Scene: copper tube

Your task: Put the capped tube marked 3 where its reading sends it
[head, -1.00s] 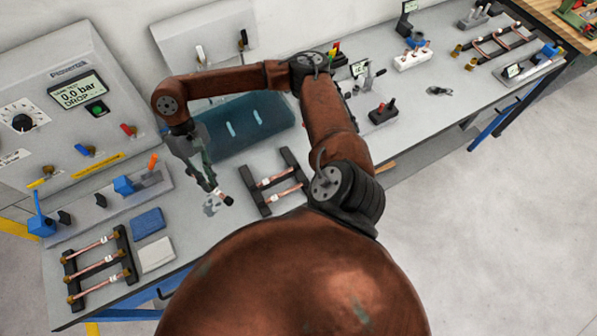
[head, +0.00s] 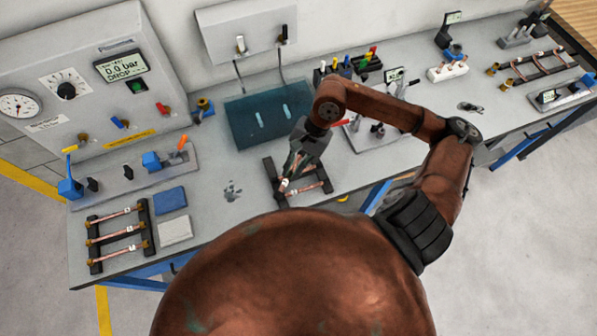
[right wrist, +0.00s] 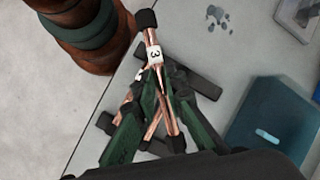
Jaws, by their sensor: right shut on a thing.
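The copper tube marked 3 (right wrist: 152,55) has a black cap at its upper end in the right wrist view. My right gripper (right wrist: 160,85) is shut on it, with the white label just beyond the fingertips. In the head view my right gripper (head: 292,176) is over the black two-bar rack (head: 270,172). A copper tube (head: 308,188) lies across that rack. I cannot tell whether the held tube touches the rack. The test panel display (head: 121,66) reads 0.0 bar and DROP. My left gripper is not in view.
A rack (head: 147,220) with three brass-ended tubes stands front left, beside blue (head: 171,199) and white (head: 175,230) pads. A dark teal tray (head: 240,135) lies behind my gripper. Fixtures and another rack (head: 518,70) stand to the right. Bench between the pads and near rack is mostly clear.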

